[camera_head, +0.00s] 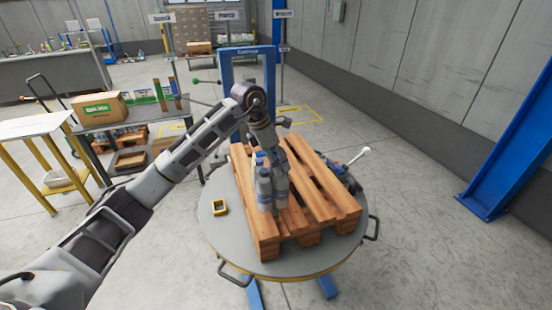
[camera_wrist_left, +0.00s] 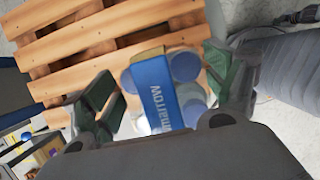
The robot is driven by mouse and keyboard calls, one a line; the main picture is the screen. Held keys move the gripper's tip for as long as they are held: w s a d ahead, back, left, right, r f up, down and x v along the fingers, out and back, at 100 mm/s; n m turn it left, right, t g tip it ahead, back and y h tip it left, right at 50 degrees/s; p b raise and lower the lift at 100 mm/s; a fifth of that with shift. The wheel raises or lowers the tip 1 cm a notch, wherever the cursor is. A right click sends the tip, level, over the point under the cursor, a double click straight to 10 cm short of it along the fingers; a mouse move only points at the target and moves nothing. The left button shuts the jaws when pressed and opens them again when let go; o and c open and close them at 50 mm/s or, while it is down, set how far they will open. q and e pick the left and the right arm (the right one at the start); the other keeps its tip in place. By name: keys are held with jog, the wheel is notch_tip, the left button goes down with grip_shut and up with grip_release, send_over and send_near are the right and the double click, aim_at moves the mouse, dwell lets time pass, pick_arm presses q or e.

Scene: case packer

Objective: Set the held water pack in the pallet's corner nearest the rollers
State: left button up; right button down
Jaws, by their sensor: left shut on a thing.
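The water pack (camera_head: 265,187) is a small cluster of clear bottles with blue caps and a blue printed band, which shows in the left wrist view (camera_wrist_left: 163,95). My left gripper (camera_head: 268,150) is shut on it, with a green-padded finger on each side. The pack is upright over the left part of the wooden pallet (camera_head: 325,200); I cannot tell whether its base touches the slats. The pallet also fills the upper left of the wrist view (camera_wrist_left: 70,50). I cannot clearly make out the rollers. My right gripper is not in view.
The pallet lies on a round grey turntable (camera_head: 225,235) with side handles. A dark item with a white-ended lever (camera_head: 350,165) is beside the pallet's right edge. A bench with a cardboard box (camera_head: 98,107) stands left. The pallet's right slats are bare.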

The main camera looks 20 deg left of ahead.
aim_at(264, 153)
pick_arm(q)
jog(key=shift+f, duration=1.7)
jog(key=o, duration=1.4)
jog(key=shift+f, duration=0.2)
jog(key=shift+o, duration=0.2)
jog(key=shift+r, duration=0.1)
jog(key=shift+r, duration=0.1)
jog(key=shift+b+v, duration=0.3)
jog(key=shift+v, duration=5.65)
jog(key=shift+s, duration=0.1)
